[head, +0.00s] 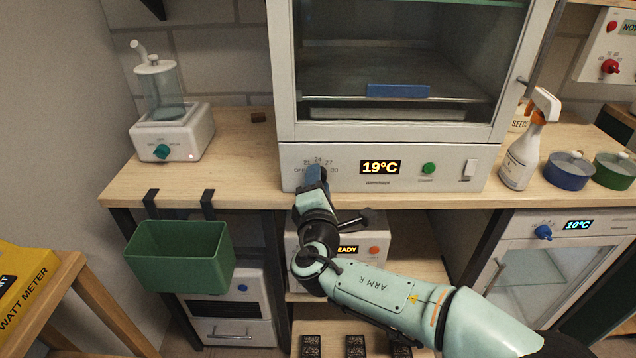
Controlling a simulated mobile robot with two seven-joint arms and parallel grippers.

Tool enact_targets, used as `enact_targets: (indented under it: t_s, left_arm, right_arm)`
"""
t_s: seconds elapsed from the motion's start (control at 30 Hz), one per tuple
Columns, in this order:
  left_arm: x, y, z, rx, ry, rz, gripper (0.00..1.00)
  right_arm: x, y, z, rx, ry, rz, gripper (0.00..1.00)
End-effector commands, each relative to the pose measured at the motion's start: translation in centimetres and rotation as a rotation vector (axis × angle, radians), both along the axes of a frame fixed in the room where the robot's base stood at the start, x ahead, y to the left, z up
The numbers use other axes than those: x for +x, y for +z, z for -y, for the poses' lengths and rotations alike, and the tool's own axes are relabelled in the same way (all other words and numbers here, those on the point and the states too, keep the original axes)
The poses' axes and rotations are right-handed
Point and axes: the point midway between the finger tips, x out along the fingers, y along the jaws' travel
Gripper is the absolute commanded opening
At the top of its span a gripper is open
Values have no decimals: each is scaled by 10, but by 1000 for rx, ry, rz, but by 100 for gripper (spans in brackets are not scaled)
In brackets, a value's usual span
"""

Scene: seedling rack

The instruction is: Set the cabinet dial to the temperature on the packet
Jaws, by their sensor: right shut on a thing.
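The cabinet (400,135) stands on the bench with a glass door above and a white control strip below. Its display (380,167) reads 19°C. The dial scale (318,160) shows OFF, 21, 24, 27 and 30 at the strip's left end. My right gripper (316,180) is at the dial, just below the scale, and is shut on it. The gripper hides most of the dial, so I cannot tell where its pointer stands. A label reading SEEDS (520,122) shows partly behind the spray bottle; no temperature is readable there. My left gripper is not in view.
A green button (429,168) and a white switch (469,169) sit right of the display. A spray bottle (523,155) and a blue pot (568,174) stand right of the cabinet. A humidifier (172,132) stands left. A green bin (180,257) hangs at the bench front.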

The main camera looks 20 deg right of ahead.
Motion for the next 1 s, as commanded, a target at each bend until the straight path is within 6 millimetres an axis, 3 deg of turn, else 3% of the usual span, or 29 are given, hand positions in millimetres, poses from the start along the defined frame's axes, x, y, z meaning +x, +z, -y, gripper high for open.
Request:
enact_targets:
  t_s: [0.4,0.93,0.97,1.0]
  left_arm:
    - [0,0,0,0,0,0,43]
    - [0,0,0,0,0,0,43]
    - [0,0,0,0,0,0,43]
    - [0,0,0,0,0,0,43]
  right_arm:
    - [0,-1,0,172,0,49,9]
    - [0,-1,0,194,0,55,9]
    - [0,-1,0,195,-1,54,43]
    - [0,-1,0,195,-1,54,56]
